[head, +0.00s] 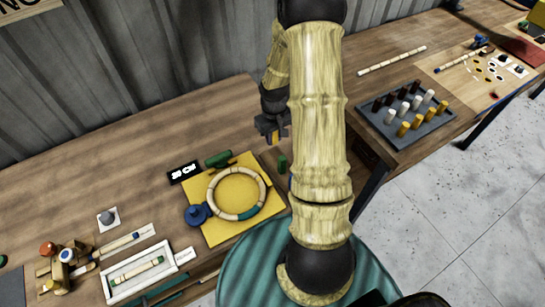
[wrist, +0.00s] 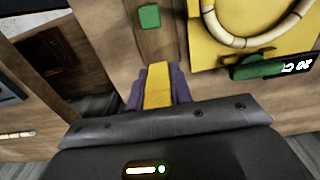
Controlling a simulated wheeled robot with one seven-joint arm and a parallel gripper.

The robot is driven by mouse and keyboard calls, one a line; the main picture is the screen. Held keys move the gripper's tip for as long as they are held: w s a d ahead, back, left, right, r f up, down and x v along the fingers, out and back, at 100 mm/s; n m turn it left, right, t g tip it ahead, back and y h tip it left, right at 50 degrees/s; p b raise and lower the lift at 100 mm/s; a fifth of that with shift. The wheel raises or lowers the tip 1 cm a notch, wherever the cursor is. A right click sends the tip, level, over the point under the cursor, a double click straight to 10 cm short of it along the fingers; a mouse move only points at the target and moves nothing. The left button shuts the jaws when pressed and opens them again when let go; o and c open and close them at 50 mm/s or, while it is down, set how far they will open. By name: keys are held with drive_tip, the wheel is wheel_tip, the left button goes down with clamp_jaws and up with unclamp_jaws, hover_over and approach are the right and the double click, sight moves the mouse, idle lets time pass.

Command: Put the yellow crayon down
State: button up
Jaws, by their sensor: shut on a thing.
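My gripper (head: 272,130) hangs over the table behind my arm, above and to the right of the yellow board. In the wrist view, its purple fingers (wrist: 158,88) are shut on the yellow crayon (wrist: 158,82), which sticks out between them. The crayon is hard to make out in the head view. A dark tray (head: 437,123) on the right-hand table holds rows of black, white and yellow upright pieces. The yellow ones look like crayons.
A yellow board (head: 219,232) carries a rattan ring (head: 212,194), a blue knob (head: 197,215) and a green piece (head: 218,158). Bare wood (head: 130,150) shows at the back left.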

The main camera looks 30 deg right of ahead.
drive_tip(key=p, duration=0.2)
hover_over(274, 159)
drive_tip(key=shift+f, duration=2.95)
drive_tip(key=shift+a+f+p, duration=0.1)
drive_tip(key=shift+f+p, duration=0.25)
drive_tip(key=shift+f, duration=1.75)
drive_tip(key=shift+f, duration=0.15)
drive_tip(key=o, duration=0.8)
